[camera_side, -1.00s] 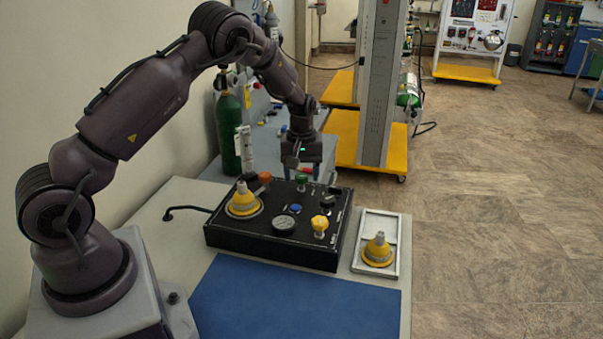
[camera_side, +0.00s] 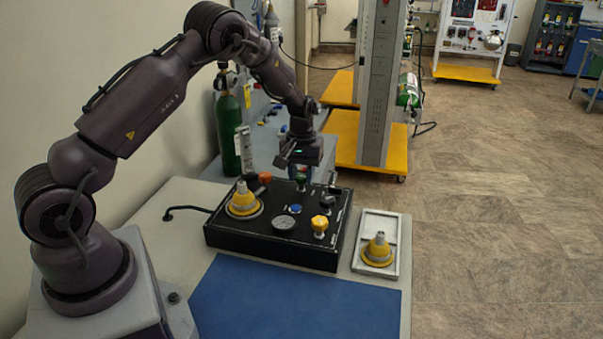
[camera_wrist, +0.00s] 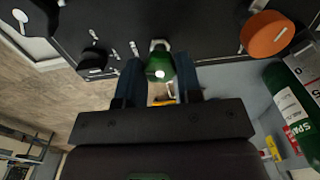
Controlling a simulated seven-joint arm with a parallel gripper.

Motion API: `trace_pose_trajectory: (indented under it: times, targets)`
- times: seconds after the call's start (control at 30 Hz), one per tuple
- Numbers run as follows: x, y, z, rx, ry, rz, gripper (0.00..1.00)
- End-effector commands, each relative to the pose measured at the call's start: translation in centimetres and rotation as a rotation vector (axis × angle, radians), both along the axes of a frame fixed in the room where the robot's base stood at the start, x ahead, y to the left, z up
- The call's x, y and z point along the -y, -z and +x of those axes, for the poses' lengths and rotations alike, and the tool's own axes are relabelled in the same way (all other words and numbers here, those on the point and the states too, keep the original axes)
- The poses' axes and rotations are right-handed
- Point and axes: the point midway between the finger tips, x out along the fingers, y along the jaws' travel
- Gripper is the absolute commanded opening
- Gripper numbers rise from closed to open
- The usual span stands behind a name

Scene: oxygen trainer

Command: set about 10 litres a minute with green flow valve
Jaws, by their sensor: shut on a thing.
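The green flow valve (camera_side: 301,185) is a small knob on the back part of the black panel box (camera_side: 275,253). My gripper (camera_side: 301,173) points down at it from above. In the wrist view, the two dark blue fingers of my gripper (camera_wrist: 159,72) are shut on either side of the green flow valve (camera_wrist: 161,64). A white upright tube (camera_side: 244,150), perhaps the flow gauge, stands behind the box at the left; its reading is too small to tell.
Another cone (camera_side: 377,248) sits in a tray (camera_side: 361,267) at right. The blue mat (camera_side: 295,305) is clear.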

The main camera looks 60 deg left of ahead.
Motion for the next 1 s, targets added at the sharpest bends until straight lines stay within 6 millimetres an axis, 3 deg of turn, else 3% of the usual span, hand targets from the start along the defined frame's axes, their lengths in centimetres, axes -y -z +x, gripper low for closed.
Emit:
trace_pose_trajectory:
  times: [0.27, 0.3, 0.4, 0.77, 1.0]
  targets:
    - [0.0, 0.0, 0.0, -0.001, 0.009, -0.001, 0.09]
    - [0.0, 0.0, 0.0, -0.001, 0.009, -0.001, 0.42]
    - [0.0, 0.0, 0.0, -0.001, 0.008, -0.001, 0.58]
    - [0.0, -0.7, 0.0, 0.001, 0.007, 0.000, 0.58]
    - [0.0, -5.3, 0.1, 0.004, 0.008, 0.001, 0.58]
